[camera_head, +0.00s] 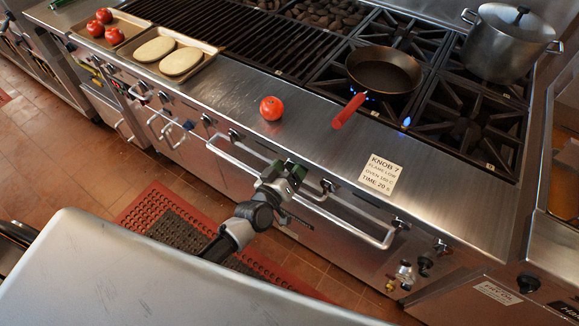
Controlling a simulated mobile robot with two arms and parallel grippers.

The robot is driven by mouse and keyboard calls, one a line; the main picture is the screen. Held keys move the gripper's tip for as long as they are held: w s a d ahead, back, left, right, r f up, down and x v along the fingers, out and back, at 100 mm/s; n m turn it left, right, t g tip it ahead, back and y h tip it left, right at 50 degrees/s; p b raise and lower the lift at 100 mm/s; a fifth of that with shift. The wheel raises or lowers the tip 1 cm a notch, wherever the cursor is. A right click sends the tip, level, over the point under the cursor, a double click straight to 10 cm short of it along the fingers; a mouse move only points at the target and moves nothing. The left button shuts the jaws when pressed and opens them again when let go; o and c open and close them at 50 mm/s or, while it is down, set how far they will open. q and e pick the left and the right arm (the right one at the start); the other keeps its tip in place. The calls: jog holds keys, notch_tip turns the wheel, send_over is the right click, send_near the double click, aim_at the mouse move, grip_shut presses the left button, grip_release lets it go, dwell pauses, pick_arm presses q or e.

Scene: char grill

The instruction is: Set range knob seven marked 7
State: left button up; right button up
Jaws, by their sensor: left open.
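A row of dark knobs runs along the steel front panel of the range; one knob (327,186) is just right of my left gripper (291,173), and another (400,225) is further right. Their numbers are too small to read, so I cannot tell which is marked 7. A white card (381,173) on the steel ledge reads KNOB 7, FLAME LOW, OVEN 180C, TIME 20 S. My left gripper is open and empty in front of the panel, by the oven handle (350,222). Whether it touches anything is unclear. My right gripper is not in view.
A tomato (271,108) sits on the ledge. A frying pan (384,71) with a red handle stands on a burner, with blue flame nearby. A steel pot (503,45) is at the back right. Trays with tomatoes and flatbreads (155,49) lie at left. A steel surface (130,275) fills the lower left.

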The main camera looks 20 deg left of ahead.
pick_arm(q)
jog(key=v, duration=1)
jog(key=shift+s+b, duration=0.4)
jog(key=shift+a, duration=0.1)
jog(key=s+a+f+m+g+y, duration=0.1)
jog(key=s+f+m+g, duration=0.2)
jog(key=f, duration=0.8)
jog(key=s+a+f+g, duration=0.2)
jog(key=s+f+g, duration=0.25)
jog(key=f, duration=0.65)
jog(key=s+a+f+m+g+y, duration=0.1)
jog(key=s+f+g, duration=0.1)
jog(key=s+f, duration=0.3)
jog(key=s+f+m+g, duration=0.1)
jog(key=s+f+g, duration=0.2)
jog(key=s, duration=0.9)
jog(key=s+a+f+m+g+y, duration=0.1)
jog(key=s+f+g, duration=0.2)
jog(key=s+f, duration=0.5)
jog(key=shift+s+a+m+y, duration=0.2)
jog(key=shift+a+m+y, duration=0.1)
jog(key=shift+a+m, duration=0.1)
